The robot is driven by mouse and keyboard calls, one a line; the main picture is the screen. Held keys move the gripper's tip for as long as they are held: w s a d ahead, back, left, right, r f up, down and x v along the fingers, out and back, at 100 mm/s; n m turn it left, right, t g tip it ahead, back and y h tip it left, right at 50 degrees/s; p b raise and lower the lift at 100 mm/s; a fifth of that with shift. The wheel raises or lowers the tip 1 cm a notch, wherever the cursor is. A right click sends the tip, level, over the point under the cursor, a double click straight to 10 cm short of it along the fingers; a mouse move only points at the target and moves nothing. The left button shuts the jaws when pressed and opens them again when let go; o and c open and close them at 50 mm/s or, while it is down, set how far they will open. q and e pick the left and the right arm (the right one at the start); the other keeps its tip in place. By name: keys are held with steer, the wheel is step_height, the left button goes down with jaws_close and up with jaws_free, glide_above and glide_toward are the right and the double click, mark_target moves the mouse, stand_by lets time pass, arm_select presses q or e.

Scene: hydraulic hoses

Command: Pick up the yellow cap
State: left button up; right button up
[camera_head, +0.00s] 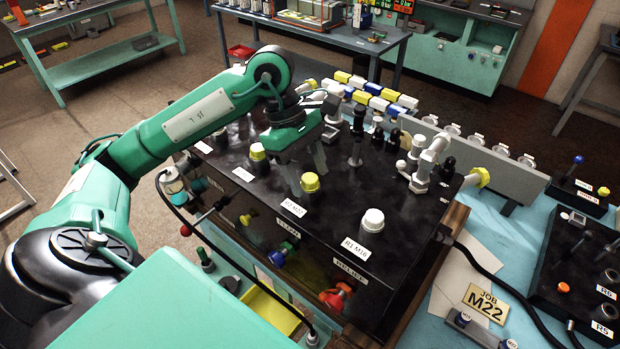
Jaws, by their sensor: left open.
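A yellow cap (310,182) sits upright on a fitting on top of the black block (345,215), at its front middle. A second yellow cap (257,152) sits on the same block further left, close beside my gripper's green body. My left gripper (305,177) points down over the block, with its jaws open and its two grey fingers at the first yellow cap. I cannot tell whether that cap is fully between the fingers or a little in front of them. My right gripper is not in view.
A white cap (373,220) stands to the right on the block. Dark fittings (357,135) and a grey pipe elbow (427,160) rise behind. A rack of yellow, blue and white caps (376,91) stands at the back. A black control box (575,270) is at the right.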

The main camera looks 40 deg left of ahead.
arm_select(q)
steer(key=c, duration=1.1)
steer(key=shift+o, duration=0.2)
steer(key=shift+r, duration=0.1)
